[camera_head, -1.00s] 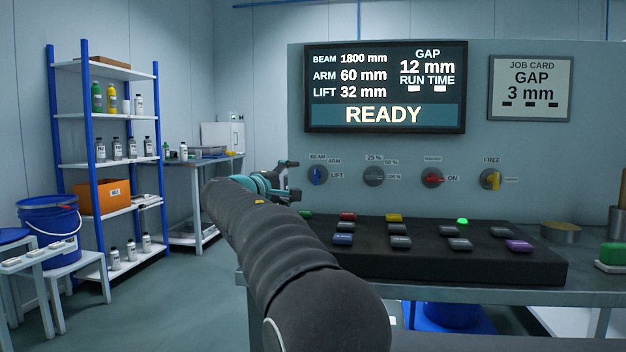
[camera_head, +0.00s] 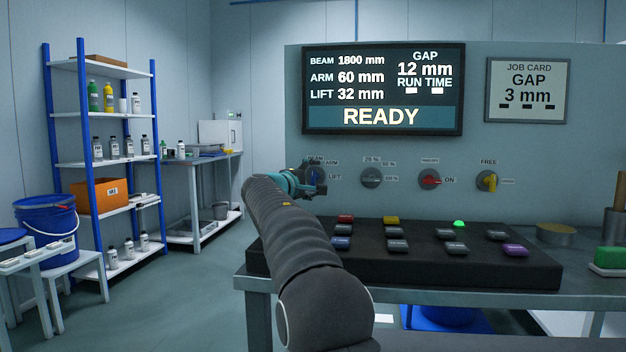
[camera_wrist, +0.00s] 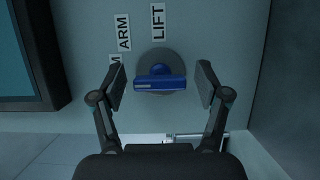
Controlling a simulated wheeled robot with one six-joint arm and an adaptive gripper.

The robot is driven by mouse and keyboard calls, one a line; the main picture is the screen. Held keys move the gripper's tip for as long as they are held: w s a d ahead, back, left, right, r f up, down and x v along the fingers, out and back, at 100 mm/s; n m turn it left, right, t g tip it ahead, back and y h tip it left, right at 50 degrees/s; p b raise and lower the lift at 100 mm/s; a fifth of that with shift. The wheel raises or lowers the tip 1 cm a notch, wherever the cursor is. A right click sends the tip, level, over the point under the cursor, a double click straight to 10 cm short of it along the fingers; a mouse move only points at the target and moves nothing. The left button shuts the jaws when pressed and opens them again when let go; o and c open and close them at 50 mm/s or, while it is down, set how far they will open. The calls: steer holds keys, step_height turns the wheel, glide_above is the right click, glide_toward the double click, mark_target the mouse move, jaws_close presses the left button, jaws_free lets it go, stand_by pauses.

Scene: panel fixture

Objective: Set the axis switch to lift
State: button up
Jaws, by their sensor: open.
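The axis switch (camera_wrist: 160,70) is a blue bar handle on a round grey dial, set in the panel. In the wrist view its bar lies nearly level across the picture. The LIFT label (camera_wrist: 158,22) is above the dial, the ARM label (camera_wrist: 124,32) to the upper left, and a third label is partly hidden by a finger. My gripper (camera_wrist: 161,88) is open, one finger on each side of the bar with a gap at both. In the head view my gripper (camera_head: 308,180) largely covers the switch.
Right of it are a grey knob (camera_head: 371,178), a red knob (camera_head: 430,179) and a yellow knob (camera_head: 487,181). The screen (camera_head: 383,90) above reads READY, and the job card (camera_head: 527,90) says gap 3 mm. A black button box (camera_head: 400,265) sits below.

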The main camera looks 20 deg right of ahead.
steer(key=c, duration=1.2)
steer(key=m+y, duration=0.1)
steer(key=m, duration=0.2)
steer(key=shift+p, duration=0.3)
steer(key=m+y, duration=0.2)
steer(key=m, duration=0.2)
steer(key=m+y, duration=0.2)
steer(key=m, duration=0.1)
steer(key=shift+m+y, duration=0.3)
steer(key=shift+y, duration=0.1)
steer(key=shift+m+t+y, duration=0.7)
steer(key=shift+m+y, duration=0.2)
steer(key=shift+m, duration=0.5)
